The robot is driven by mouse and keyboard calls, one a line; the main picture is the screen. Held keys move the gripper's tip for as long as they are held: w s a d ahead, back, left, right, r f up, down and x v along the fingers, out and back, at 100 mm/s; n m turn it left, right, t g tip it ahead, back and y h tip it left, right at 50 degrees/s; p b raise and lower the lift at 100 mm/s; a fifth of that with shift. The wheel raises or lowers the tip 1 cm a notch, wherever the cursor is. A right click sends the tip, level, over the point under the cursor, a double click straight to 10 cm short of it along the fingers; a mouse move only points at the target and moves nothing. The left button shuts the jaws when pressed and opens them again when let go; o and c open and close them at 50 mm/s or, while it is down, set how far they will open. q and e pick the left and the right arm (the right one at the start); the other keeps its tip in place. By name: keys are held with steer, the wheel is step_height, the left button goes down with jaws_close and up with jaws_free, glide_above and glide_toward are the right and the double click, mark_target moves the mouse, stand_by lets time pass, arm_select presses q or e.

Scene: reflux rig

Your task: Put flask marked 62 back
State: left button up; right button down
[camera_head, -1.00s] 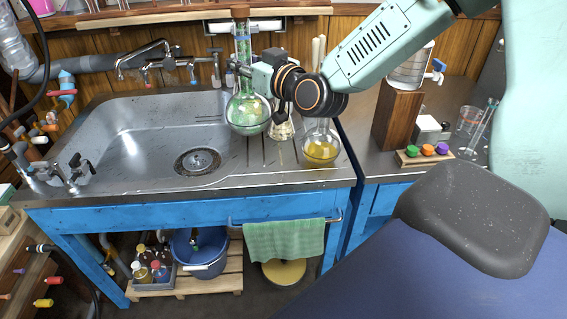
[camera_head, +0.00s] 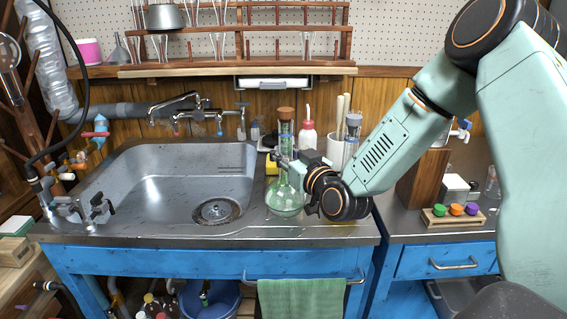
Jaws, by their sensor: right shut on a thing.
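A round-bottomed, long-necked glass flask (camera_head: 285,200) with green liquid and a brown stopper stands upright over the drainboard, right of the sink. My right gripper (camera_head: 287,166) is shut on its neck, reaching in from the right. The flask's bottom is at or just above the drainboard; I cannot tell whether it touches. No number is readable on it. Another glass neck with a grey stopper (camera_head: 353,122) shows behind my right arm, its lower part hidden. My left gripper is not in view.
The steel sink (camera_head: 150,190) lies left of the flask, with taps (camera_head: 185,105) behind. A wash bottle (camera_head: 307,140) stands behind the flask. A wooden rack (camera_head: 240,40) holding glassware hangs above. A small block with coloured caps (camera_head: 455,214) sits right.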

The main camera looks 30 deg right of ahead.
steer(key=shift+w+f, duration=0.1)
steer(key=shift+f, duration=0.7)
steer(key=shift+r, duration=0.2)
steer(key=c, duration=1.7)
jaws_free()
steer(key=shift+f, duration=0.25)
steer(key=o, duration=0.6)
steer(key=shift+o, duration=0.2)
